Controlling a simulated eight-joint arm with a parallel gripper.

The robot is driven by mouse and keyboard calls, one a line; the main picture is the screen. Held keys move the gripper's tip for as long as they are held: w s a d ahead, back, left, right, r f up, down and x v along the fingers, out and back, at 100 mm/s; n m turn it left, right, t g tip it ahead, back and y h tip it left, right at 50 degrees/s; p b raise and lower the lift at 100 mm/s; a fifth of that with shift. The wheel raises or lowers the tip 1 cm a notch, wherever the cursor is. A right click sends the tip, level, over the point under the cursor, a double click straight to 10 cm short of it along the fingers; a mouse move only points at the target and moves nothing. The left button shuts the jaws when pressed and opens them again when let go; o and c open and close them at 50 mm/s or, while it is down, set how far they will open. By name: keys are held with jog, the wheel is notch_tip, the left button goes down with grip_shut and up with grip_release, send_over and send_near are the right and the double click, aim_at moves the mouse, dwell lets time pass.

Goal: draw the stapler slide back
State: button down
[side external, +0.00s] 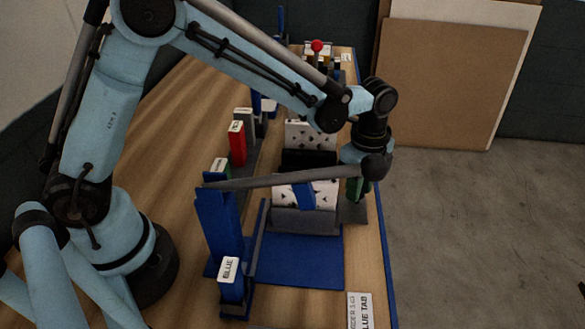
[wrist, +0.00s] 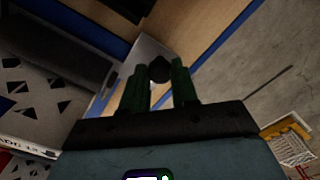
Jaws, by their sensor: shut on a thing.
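My gripper (side external: 356,190) reaches down at the right edge of the bench, beside a white box with dark marks (side external: 322,194). In the wrist view its two green fingers (wrist: 159,82) are closed on a small dark knob (wrist: 159,68). The knob sits over a grey metal plate (wrist: 147,48), which I take to be part of the stapler slide. The plate also shows below the fingers in the side view (side external: 353,211). The knob is hidden in the side view. A blue strap or tab (side external: 304,196) crosses the box front.
A blue upright (side external: 217,225) labelled BLUE stands at the near left. A red block (side external: 237,145) stands behind. The blue base plate (side external: 300,262) is bare in front.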

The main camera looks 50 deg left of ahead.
jog(key=shift+w+a, duration=0.55)
jog(key=shift+w, duration=0.05)
jog(key=c, duration=0.9)
grip_release()
jog(key=shift+o, duration=0.2)
jog(key=shift+s+r, duration=0.1)
jog(key=shift+r, duration=0.45)
notch_tip(320, 180, up, 11)
